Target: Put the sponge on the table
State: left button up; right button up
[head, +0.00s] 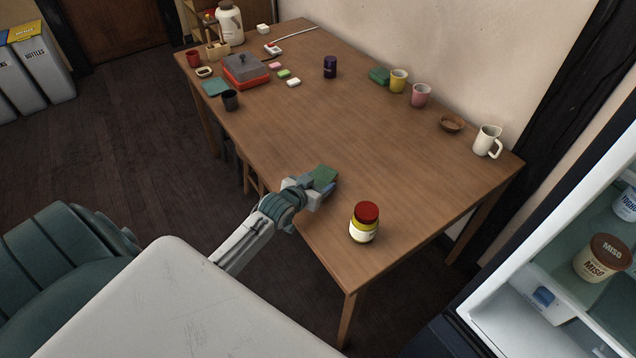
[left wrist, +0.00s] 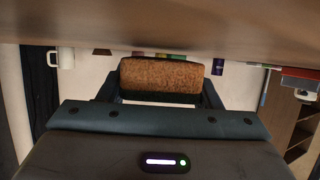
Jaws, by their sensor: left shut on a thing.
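The sponge (head: 322,176) shows its green face in the head view, at the near left edge of the wooden table (head: 300,130). My left gripper (head: 325,187) is shut on it. In the left wrist view the sponge (left wrist: 170,76) is a brown-orange block with a dark green layer, held between both fingers. The tabletop (left wrist: 160,20) fills the top of that upside-down view, close to the sponge; I cannot tell whether they touch. My right gripper is not in view.
A red-lidded jar (head: 365,222) stands right of the sponge, near the front edge. A white mug (head: 487,141), a brown bowl (head: 452,123) and cups line the wall side. A red box (head: 246,70) is farther back. The table's middle is clear. A fridge (head: 560,250) stands right.

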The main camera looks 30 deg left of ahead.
pick_arm(q)
jog(key=shift+f, duration=0.4)
jog(key=shift+f, duration=0.1)
jog(key=o, duration=0.9)
jog(key=shift+r, duration=0.25)
jog(key=v, duration=1.2)
